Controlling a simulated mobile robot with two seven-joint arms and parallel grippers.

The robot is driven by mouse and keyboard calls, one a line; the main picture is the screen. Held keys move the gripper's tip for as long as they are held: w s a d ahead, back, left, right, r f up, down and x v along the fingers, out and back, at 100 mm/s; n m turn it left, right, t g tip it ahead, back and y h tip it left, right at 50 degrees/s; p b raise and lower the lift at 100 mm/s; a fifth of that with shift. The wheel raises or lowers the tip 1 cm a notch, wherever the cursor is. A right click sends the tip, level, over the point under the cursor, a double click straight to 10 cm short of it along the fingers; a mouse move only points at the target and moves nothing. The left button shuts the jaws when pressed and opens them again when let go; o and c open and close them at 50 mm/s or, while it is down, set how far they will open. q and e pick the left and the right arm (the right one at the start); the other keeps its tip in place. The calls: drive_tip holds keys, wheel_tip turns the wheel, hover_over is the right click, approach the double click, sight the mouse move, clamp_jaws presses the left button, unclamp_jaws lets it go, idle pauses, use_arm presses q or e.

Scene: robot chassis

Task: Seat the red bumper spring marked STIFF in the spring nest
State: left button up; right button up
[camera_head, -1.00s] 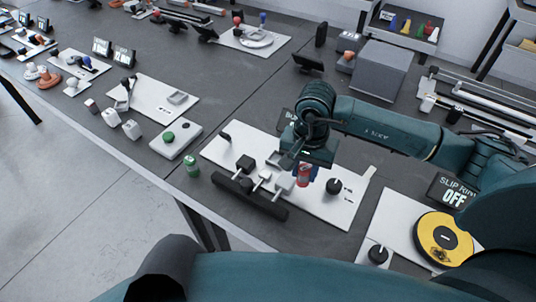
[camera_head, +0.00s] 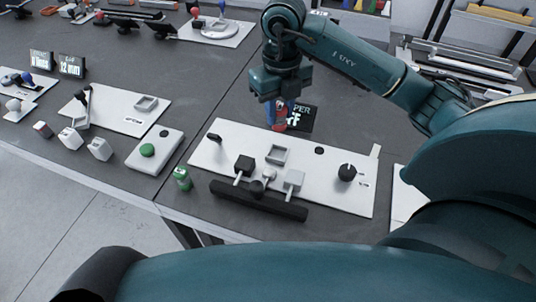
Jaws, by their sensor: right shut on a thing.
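My right gripper (camera_head: 279,97) is shut on a red can-like piece (camera_head: 277,116), which I take to be the red bumper spring. Its marking is too small to read. The gripper holds it upright, in the picture just above the back edge of the white panel (camera_head: 225,160). A square grey socket (camera_head: 277,154), apparently the spring nest, sits on the panel below it and looks empty. A green can-like piece (camera_head: 182,178) stands on the table left of the panel. My left gripper is not in view.
A long black bumper bar (camera_head: 258,200) runs along the panel's front with several blocks behind it. A black knob (camera_head: 347,172) is at the panel's right. A dark sign (camera_head: 300,118) stands behind the panel. A plate with a green button (camera_head: 147,150) lies to the left.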

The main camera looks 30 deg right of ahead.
sight(279, 129)
drive_tip(key=shift+f+m, duration=0.2)
drive_tip(key=shift+m, duration=0.1)
wheel_tip(279, 129, down, 5)
drive_tip(key=shift+f, duration=0.15)
wheel_tip(279, 129, down, 4)
drive_tip(key=shift+f, duration=0.1)
drive_tip(key=shift+f, duration=0.2)
drive_tip(key=o, duration=1.1)
drive_tip(key=shift+c, duration=0.2)
drive_tip(key=shift+r, duration=0.1)
